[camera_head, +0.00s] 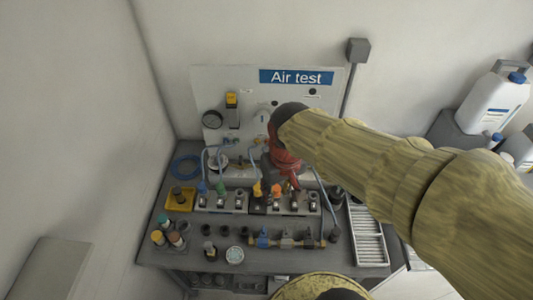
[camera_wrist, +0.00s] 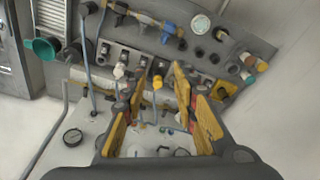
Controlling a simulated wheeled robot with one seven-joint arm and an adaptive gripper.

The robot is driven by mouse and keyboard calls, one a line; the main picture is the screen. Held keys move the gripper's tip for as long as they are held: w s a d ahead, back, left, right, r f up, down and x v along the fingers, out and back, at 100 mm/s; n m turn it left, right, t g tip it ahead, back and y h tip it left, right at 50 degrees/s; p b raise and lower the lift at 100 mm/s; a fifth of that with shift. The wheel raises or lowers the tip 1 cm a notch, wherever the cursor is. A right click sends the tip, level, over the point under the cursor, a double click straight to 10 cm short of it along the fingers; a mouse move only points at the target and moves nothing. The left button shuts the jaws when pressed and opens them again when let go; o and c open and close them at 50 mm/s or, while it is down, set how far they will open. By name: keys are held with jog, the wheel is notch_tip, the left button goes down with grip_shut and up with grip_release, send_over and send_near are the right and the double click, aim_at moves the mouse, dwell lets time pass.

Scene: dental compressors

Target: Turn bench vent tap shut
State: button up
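My gripper (camera_wrist: 158,78) is open, its two yellow fingers apart in the wrist view. A small yellow knob (camera_wrist: 157,82) shows between the fingertips; I cannot tell whether they touch it. In the head view my gripper (camera_head: 276,184) is over the row of fittings in front of the Air test panel (camera_head: 226,82), and my arm hides part of that panel. A brass manifold (camera_head: 285,242) lies along the bench front; its blue lever (camera_wrist: 168,28) also shows in the wrist view. No label shows which part is the vent tap.
Blue tubes run down to the fittings. A yellow tray (camera_head: 180,199), several capped bottles and a round dish (camera_head: 235,255) stand on the bench left. A white slotted rack (camera_head: 368,238) is at right, near a white jug (camera_head: 492,103).

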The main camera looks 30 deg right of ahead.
jog(key=w+d+f+n+p, duration=0.3)
jog(key=w+d+f, duration=0.1)
jog(key=w, duration=0.6)
jog(key=w+d+f+n+g+p, duration=0.1)
jog(key=w+d+f+n+p, duration=0.2)
jog(key=w+f, duration=0.4)
jog(key=w+d+f+n+g+p, duration=0.1)
jog(key=w+d+f+n+p, duration=0.2)
jog(key=w, duration=1)
jog(key=shift+w+d+f+n, duration=0.1)
jog(key=shift+d+f+n, duration=0.45)
jog(key=shift+f, duration=0.25)
jog(key=shift+d+f+n, duration=0.4)
jog(key=shift+f+n, duration=0.25)
jog(key=shift+f, duration=0.15)
jog(key=shift+w+n, duration=0.1)
jog(key=shift+n, duration=0.6)
jog(key=shift+f, duration=3.9)
jog(key=c, duration=0.3)
jog(key=c, duration=0.4)
